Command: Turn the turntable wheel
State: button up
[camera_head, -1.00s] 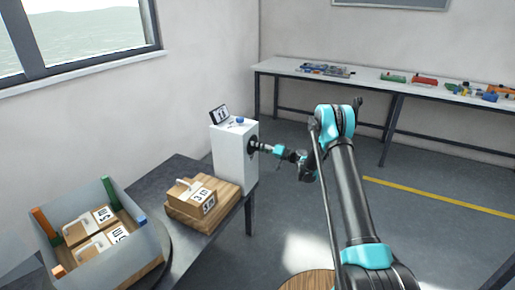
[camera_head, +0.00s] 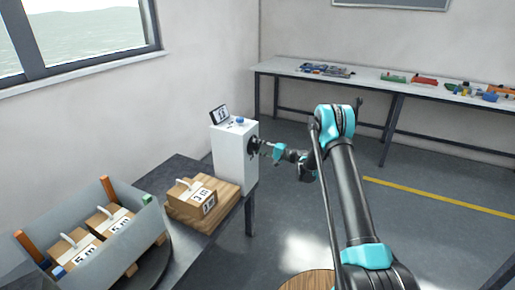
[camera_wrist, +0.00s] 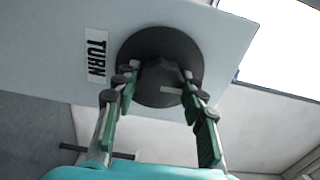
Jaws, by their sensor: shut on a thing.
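The turntable wheel is a dark round knob (camera_wrist: 160,50) on the side of a white box (camera_head: 233,158), with a "TURN" label (camera_wrist: 96,55) beside it.
A carton (camera_head: 192,196) sits on a wooden board (camera_head: 218,217) on the dark table (camera_head: 190,258) beside the white box. A small display (camera_head: 219,114) and a blue item stand on the box. A long bench (camera_head: 370,82) with coloured parts runs along the back wall. Floor between is clear.

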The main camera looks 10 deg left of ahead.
dwell(0.4)
jog(key=o, duration=1.2)
jog(key=v, duration=1.2)
